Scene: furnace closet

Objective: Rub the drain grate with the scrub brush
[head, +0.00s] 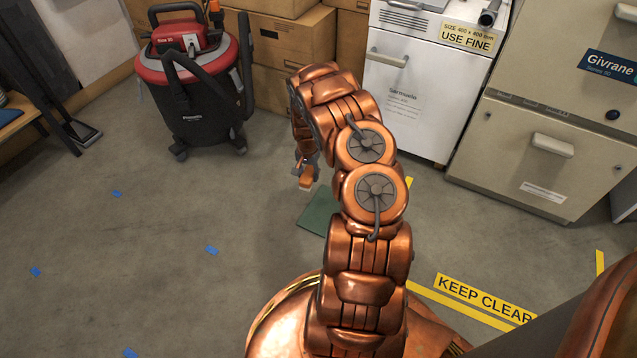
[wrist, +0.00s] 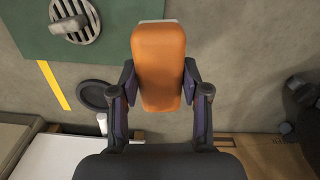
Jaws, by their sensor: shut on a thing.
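The scrub brush (wrist: 158,55) has an orange body with a pale edge at its far end. My gripper (wrist: 160,84) is shut on it, one finger on each side. In the head view the brush (head: 306,183) hangs from my gripper (head: 305,165), to the left of my arm. The round slotted drain grate (wrist: 91,30) is at the upper left of the wrist view, left of the brush and apart from it in the picture. A small grey object (wrist: 68,25) lies over part of the grate. The grate is hidden in the head view.
A green mat (head: 316,211) lies on the floor around the grate. A dark round item (wrist: 93,94) lies near yellow tape (wrist: 54,86). A red and black vacuum (head: 195,90), cardboard boxes (head: 285,40) and a white furnace (head: 405,110) stand behind. Left floor is mostly clear.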

